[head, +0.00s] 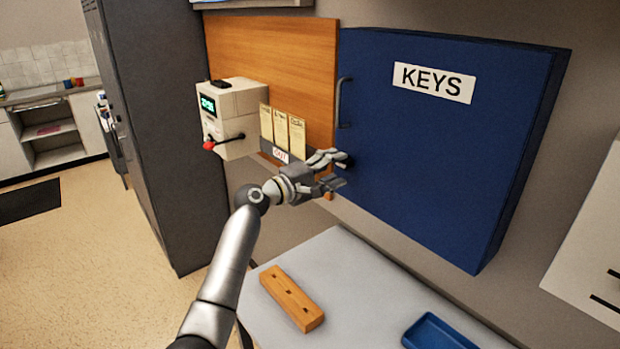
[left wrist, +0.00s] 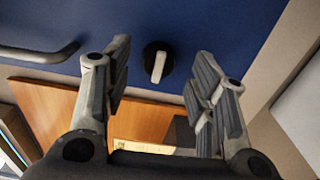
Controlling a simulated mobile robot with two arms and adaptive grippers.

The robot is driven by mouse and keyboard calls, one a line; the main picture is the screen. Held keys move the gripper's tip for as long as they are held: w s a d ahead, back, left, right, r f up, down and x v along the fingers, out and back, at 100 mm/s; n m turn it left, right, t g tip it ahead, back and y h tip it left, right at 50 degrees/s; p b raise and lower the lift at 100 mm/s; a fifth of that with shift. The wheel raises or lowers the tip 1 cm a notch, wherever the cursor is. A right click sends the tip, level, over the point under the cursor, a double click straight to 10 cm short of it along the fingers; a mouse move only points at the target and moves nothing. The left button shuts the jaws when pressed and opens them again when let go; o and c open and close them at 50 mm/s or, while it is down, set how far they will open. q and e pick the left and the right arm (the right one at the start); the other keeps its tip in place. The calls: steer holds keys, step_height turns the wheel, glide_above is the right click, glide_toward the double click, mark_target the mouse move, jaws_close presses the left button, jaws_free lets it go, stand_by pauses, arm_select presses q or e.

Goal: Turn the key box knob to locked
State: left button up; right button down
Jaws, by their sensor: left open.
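The blue key box (head: 440,150) with a white KEYS label hangs on the wall in the head view. Its knob (left wrist: 158,62), a black round base with a pale bar handle, shows in the left wrist view on the blue door. The bar points roughly up and down in that picture, tilted slightly. My left gripper (head: 335,170) is in front of the box's lower left part in the head view. In the left wrist view its open fingers (left wrist: 160,85) stand on either side of the knob, apart from it. In the head view the gripper mostly covers the knob.
A curved door handle (head: 341,102) is on the box's left edge. A time clock (head: 232,115) with a red-tipped lever and a card rack (head: 283,130) are left of the gripper. Below are a table (head: 350,285), a wooden block (head: 291,298) and a blue tray (head: 438,333).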

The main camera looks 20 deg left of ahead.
arm_select(q)
steer(key=v, duration=1)
steer(key=shift+s, duration=0.15)
